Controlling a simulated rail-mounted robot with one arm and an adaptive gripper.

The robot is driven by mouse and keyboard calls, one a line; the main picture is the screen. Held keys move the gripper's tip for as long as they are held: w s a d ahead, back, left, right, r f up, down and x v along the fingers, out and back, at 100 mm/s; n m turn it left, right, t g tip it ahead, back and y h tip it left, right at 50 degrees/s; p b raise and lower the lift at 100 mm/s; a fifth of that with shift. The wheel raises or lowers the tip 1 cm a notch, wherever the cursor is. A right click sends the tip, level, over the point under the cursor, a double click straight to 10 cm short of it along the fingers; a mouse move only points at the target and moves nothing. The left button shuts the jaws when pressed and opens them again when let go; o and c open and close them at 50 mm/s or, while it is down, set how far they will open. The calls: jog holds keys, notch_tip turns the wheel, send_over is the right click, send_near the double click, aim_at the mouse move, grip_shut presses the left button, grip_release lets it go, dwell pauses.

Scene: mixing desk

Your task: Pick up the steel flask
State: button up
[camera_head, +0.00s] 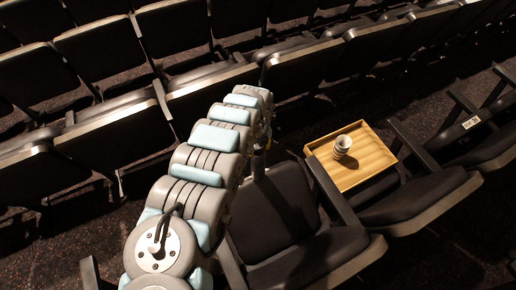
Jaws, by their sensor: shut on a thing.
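My arm reaches up from the bottom of the picture, and my gripper (260,151) hangs at its far end, small and partly hidden by the arm. It is shut on a narrow dark grey thing just below it, which appears to be the steel flask (258,167). Its outline is hard to make out against the dark seats. It is upright or nearly so, above the back of a seat, left of the wooden tray.
A wooden tray (365,179) lies across a seat at the right, with a striped cup (342,146) standing on it. Rows of dark folding seats (272,212) with armrests surround my arm. The tray has bare room around the cup.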

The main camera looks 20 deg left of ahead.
notch_tip(320, 180, up, 10)
jog(key=p, duration=0.8)
jog(key=shift+r, duration=0.15)
